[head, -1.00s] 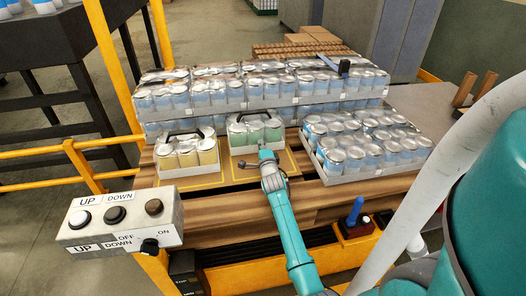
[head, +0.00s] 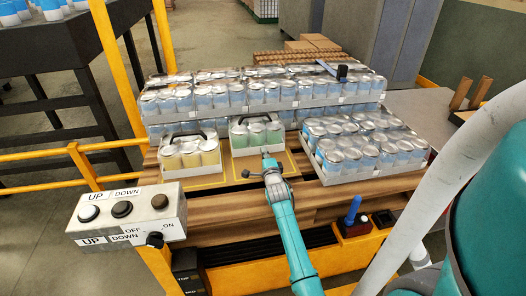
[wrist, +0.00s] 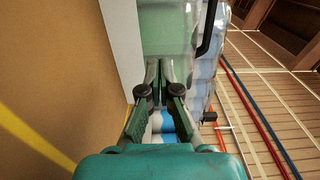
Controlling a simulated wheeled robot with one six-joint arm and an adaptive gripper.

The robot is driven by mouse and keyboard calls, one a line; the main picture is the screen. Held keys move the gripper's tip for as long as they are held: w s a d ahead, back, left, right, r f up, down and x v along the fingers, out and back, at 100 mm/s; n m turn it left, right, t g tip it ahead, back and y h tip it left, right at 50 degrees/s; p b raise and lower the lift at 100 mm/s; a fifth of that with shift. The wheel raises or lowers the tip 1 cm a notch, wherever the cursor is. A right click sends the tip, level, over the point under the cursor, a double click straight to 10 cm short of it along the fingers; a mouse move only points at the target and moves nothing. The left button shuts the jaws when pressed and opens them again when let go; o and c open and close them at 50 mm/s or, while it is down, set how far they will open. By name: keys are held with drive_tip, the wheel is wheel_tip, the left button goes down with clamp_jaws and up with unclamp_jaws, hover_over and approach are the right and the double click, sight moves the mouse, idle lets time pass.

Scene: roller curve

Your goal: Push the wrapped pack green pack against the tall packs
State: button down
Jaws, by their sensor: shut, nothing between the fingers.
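The wrapped green pack (head: 257,136) is a white tray of green cans under clear film with a black handle. It stands upright in front of the row of tall packs (head: 250,97), blue-and-white cans in film. Its back edge is hidden in the head view, so I cannot tell whether it touches them. My gripper (head: 267,160) is at the pack's near side, shut and empty. In the wrist view its fingertips (wrist: 154,68) are close to the green pack (wrist: 168,27); contact is unclear.
A yellow-can pack (head: 190,154) stands left of the green one. A low tray of blue cans (head: 365,150) stands to the right. A control box with buttons (head: 125,217) is at the front left. Bare brown board (head: 258,167) shows in front of the green pack.

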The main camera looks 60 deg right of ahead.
drive_tip(key=shift+s+a+f, duration=0.15)
drive_tip(key=shift+s+a, duration=0.2)
drive_tip(key=v, duration=0.8)
drive_tip(key=shift+a, duration=0.15)
